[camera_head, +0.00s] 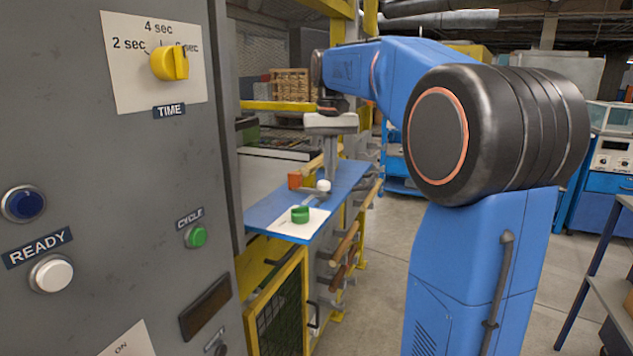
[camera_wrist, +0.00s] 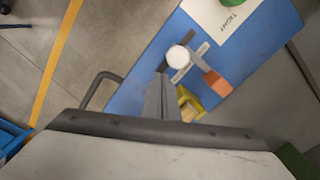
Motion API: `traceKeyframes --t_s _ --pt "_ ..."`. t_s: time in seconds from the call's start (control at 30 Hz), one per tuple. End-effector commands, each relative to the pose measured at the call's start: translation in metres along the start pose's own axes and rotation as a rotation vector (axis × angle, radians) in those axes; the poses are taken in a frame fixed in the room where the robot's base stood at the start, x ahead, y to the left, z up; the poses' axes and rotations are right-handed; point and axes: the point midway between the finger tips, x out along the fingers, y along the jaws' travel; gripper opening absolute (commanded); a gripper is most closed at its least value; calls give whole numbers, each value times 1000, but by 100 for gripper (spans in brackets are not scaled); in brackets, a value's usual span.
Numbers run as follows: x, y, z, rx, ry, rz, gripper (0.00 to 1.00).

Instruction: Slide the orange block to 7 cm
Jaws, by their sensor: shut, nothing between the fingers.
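The orange block (camera_head: 295,180) sits on the blue shelf (camera_head: 268,222), beside a white round knob (camera_head: 323,186). In the wrist view the orange block (camera_wrist: 217,83) is at the end of a grey bar, and the white knob (camera_wrist: 180,57) is on a crossing grey piece. My gripper (camera_head: 331,177) points down over the shelf, close to the knob. In the wrist view its shut, empty fingers (camera_wrist: 163,80) are just below and left of the knob, apart from the orange block. I cannot read any centimetre scale.
A green round piece (camera_head: 300,214) stands on a white card (camera_head: 288,225) at the shelf's near end. A yellow part (camera_wrist: 190,103) lies by the block and my fingers. A grey control panel (camera_head: 110,200) stands at the left. Wooden handles (camera_head: 345,243) stick out below the shelf.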

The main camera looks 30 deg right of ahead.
Motion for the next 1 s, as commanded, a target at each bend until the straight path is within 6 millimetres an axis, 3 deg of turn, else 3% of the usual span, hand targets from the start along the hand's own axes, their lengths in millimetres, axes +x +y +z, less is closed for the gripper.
traceKeyframes --t_s 1.0 --pt "-41 4 -6 0 0 0 0"
